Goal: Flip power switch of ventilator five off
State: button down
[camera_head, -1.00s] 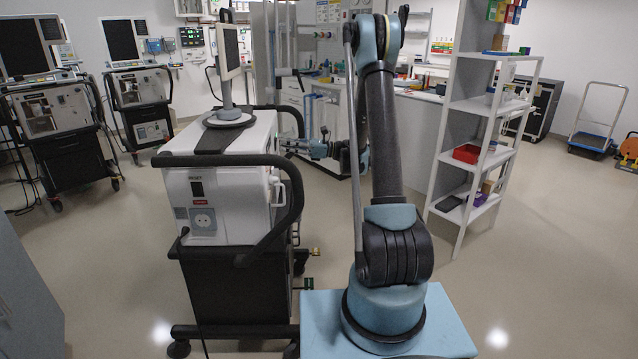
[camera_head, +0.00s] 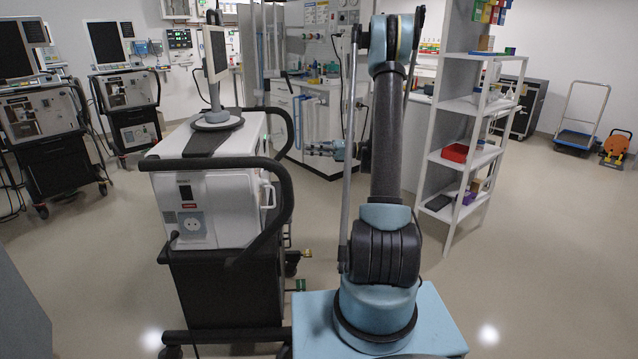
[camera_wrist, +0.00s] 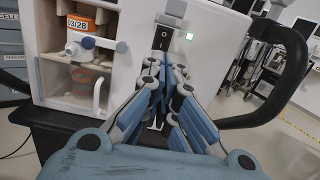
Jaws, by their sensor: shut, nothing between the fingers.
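A ventilator (camera_head: 215,215) with a screen on top stands left of my arm in the head view; I cannot read a number on it. In the wrist view its white panel (camera_wrist: 218,48) carries a black rocker power switch (camera_wrist: 163,38) with a lit green light (camera_wrist: 190,36) at its right. My gripper (camera_wrist: 164,64) is shut and empty, its tips just below the switch in the picture. In the head view my gripper (camera_head: 318,149) is to the right of the ventilator, with a visible gap. Which way the rocker is pressed is unclear.
A black handle bar (camera_wrist: 285,85) curves out at the panel's right. Other ventilators (camera_head: 125,90) stand at the back left. A white shelf (camera_head: 462,150) stands right of my arm; floor between is clear.

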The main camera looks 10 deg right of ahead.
jog(key=shift+s+a+r+n+h, duration=0.9)
jog(key=shift+s+n+h, duration=0.55)
jog(key=shift+s, duration=1.55)
jog(key=shift+s+a+r+n+h, duration=0.95)
jog(key=shift+s+h, duration=0.8)
jog(key=shift+s, duration=1.2)
jog(key=s+d+f+n+h, duration=0.2)
jog(key=s+n+h, duration=0.1)
jog(key=s, duration=0.4)
jog(key=s+d+f+n+h, duration=0.2)
jog(key=s+n+h, duration=0.1)
jog(key=s, duration=0.5)
jog(key=shift+s+d+t, duration=0.15)
jog(key=shift+s+t, duration=0.1)
jog(key=shift+t, duration=0.05)
